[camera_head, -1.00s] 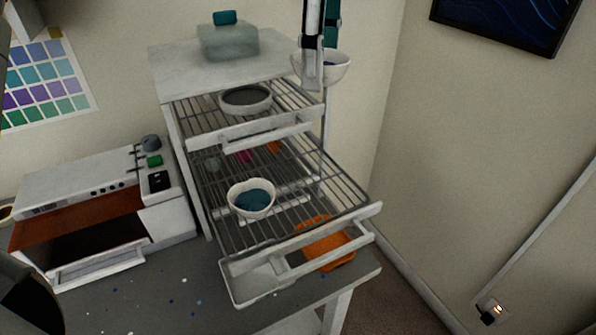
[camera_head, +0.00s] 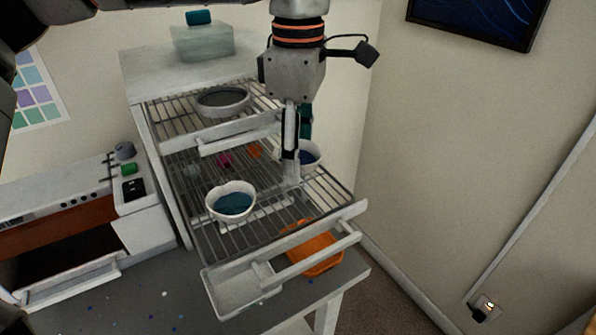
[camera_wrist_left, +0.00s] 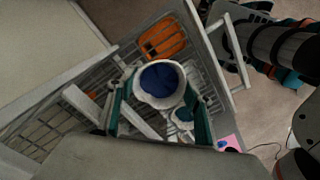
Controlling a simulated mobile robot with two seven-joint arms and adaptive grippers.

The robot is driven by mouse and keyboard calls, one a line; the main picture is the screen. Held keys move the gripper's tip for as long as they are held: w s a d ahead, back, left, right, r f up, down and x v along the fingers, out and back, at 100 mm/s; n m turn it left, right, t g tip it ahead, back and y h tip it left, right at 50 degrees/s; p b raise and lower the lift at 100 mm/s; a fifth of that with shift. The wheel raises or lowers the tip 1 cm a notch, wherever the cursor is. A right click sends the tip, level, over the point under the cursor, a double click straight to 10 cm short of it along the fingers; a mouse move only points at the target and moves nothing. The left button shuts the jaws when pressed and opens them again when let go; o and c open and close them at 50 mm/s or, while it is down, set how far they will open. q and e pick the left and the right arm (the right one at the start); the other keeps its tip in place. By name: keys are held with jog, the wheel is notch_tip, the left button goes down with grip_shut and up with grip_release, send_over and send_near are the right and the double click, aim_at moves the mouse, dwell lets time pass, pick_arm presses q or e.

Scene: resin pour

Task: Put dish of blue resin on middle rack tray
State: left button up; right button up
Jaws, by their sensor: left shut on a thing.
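My left gripper (camera_head: 297,150) is shut on a white dish of dark blue resin (camera_head: 312,153). It holds the dish roughly level over the right side of the pulled-out middle rack tray (camera_head: 325,198); the gap below is hard to judge. One finger hides part of the dish. In the left wrist view, the held dish (camera_wrist_left: 160,84) sits between the teal-padded fingers. A second white dish, with teal-blue resin (camera_head: 231,202), stands on the front left of the middle tray; it also shows in the wrist view (camera_wrist_left: 182,118). My right gripper is not in view.
The upper rack holds a dish with dark grey contents (camera_head: 222,101). A clear box (camera_head: 202,42) stands on the rack's top. An orange tray (camera_head: 312,248) lies below the middle tray. A white oven (camera_head: 70,225) stands at left. The middle tray's right part has free room.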

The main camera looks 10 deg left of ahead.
pick_arm(q)
notch_tip(320, 180, down, 4)
jog(key=shift+r, duration=0.15)
jog(key=shift+f, duration=0.25)
jog(key=o, duration=1.2)
jog(key=shift+c, duration=0.2)
